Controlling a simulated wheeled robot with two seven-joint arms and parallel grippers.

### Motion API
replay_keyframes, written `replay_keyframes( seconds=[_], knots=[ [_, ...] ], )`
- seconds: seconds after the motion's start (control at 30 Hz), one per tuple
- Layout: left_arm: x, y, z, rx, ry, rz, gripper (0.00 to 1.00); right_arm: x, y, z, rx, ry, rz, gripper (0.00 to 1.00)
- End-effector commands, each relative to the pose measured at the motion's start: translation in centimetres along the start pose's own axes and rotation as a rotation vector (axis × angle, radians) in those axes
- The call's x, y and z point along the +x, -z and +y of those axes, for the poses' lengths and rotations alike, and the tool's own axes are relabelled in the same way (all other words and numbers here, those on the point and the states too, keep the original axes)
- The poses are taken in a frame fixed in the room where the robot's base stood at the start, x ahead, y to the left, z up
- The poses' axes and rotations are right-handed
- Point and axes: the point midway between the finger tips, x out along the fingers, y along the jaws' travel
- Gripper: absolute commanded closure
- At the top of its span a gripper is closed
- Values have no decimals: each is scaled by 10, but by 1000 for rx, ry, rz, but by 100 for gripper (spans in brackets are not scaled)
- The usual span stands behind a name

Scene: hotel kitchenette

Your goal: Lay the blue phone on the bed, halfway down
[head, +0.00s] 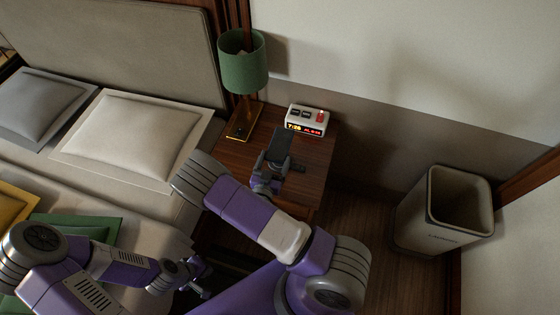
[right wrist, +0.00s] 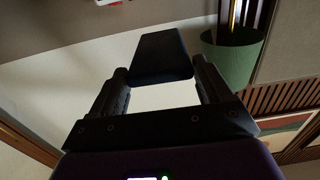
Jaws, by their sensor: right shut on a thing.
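The phone (head: 281,146) looks nearly black here, its blue hard to make out. My right gripper (head: 272,168) is shut on it and holds it up over the nightstand. In the right wrist view the phone (right wrist: 160,56) sits between the two fingertips, with its broad face toward the camera. The bed (head: 158,215) is on the left, with its headboard at the top; my left arm covers part of it. My left gripper (head: 203,277) appears open and empty, low in the picture beside the bed's edge.
The wooden nightstand (head: 319,165) carries a green lamp (head: 243,65) and a digital clock (head: 307,119) behind the phone. Pale and grey pillows (head: 130,135) lie at the bed's head; green and yellow cushions (head: 12,208) lie lower. A bin (head: 440,213) stands at the right.

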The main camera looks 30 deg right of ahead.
Motion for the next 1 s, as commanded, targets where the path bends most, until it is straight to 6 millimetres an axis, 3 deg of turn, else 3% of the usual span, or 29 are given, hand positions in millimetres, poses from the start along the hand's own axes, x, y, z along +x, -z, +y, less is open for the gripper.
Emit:
replay_keyframes(
  seconds=[0.23,0.83,1.0],
  knots=[
    [3,0,-1,0,0,0,100,0,-6,0,0,1,2,65],
    [36,2,-13,0,0,0,100,0,-92,0,-1,2,2,65],
    [36,2,-14,0,0,0,100,0,-96,0,1,1,2,65]
  ],
)
